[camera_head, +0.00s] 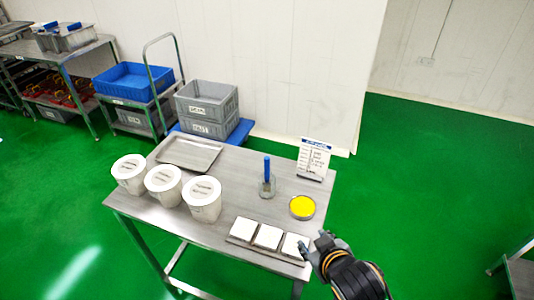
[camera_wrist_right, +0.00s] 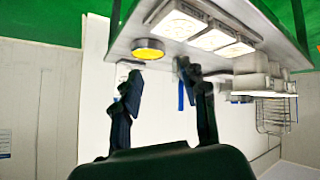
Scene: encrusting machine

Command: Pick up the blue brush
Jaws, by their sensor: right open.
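The blue brush (camera_head: 267,168) stands upright, handle up, in a small metal holder (camera_head: 267,190) on the steel table (camera_head: 225,222). In the right wrist view, which looks upside down, a blue handle (camera_wrist_right: 181,97) shows beside one finger, partly hidden by it. My right gripper (camera_head: 315,242) is open and empty at the table's right front corner, close to the rightmost white block. It is apart from the brush, which stands farther back and to the left. The open fingers also show in the wrist view (camera_wrist_right: 160,76). My left gripper is not in view.
A yellow-filled round dish (camera_head: 302,207) and a sign (camera_head: 314,159) stand right of the brush. White blocks on a tray (camera_head: 268,237) line the front edge. Three white tubs (camera_head: 163,185) and an empty metal tray (camera_head: 189,154) are at the left.

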